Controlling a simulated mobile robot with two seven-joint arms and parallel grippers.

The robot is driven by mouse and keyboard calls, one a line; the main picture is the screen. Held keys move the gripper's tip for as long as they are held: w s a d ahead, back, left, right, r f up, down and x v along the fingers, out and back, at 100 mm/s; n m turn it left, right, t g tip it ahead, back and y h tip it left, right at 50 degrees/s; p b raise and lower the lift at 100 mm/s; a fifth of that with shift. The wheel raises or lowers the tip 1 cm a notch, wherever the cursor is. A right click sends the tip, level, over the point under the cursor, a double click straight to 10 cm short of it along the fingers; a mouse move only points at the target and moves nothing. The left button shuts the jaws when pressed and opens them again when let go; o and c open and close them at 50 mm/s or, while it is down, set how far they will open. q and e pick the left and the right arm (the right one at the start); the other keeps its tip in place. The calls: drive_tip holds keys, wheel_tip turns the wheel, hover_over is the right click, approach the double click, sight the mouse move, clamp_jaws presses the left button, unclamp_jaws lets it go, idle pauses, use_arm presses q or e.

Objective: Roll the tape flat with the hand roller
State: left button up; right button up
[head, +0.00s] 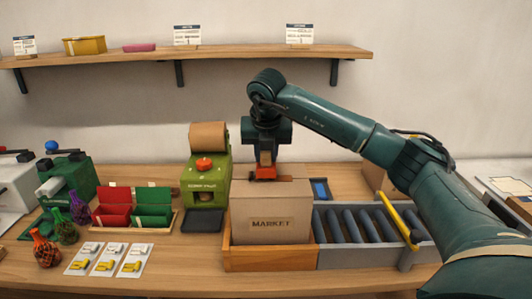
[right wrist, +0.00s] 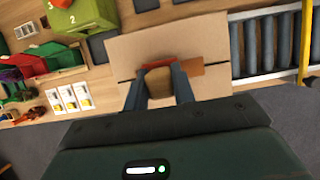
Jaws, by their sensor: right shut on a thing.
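A cardboard box marked MARKET (head: 271,212) sits in a wooden tray (head: 270,260) in the middle of the bench; its top also shows in the right wrist view (right wrist: 130,47). My right gripper (head: 265,165) is above the box top, pointing down. In the right wrist view its fingers (right wrist: 158,92) are shut on the tan handle of the hand roller (right wrist: 158,82). A red-orange part of the roller (head: 265,158) shows at the box top. A brown strip that looks like the tape (right wrist: 190,70) lies across the top, partly hidden by the fingers. My left gripper is not in view.
A roller conveyor (head: 365,225) with a yellow bar (head: 397,217) is right of the box. A green dispenser (head: 207,180) with a brown roll stands left. Red and green bins (head: 132,207), cards (head: 107,259) and net bags (head: 46,248) are farther left. A shelf (head: 200,55) hangs above.

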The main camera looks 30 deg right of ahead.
drive_tip(key=shift+f, duration=0.4)
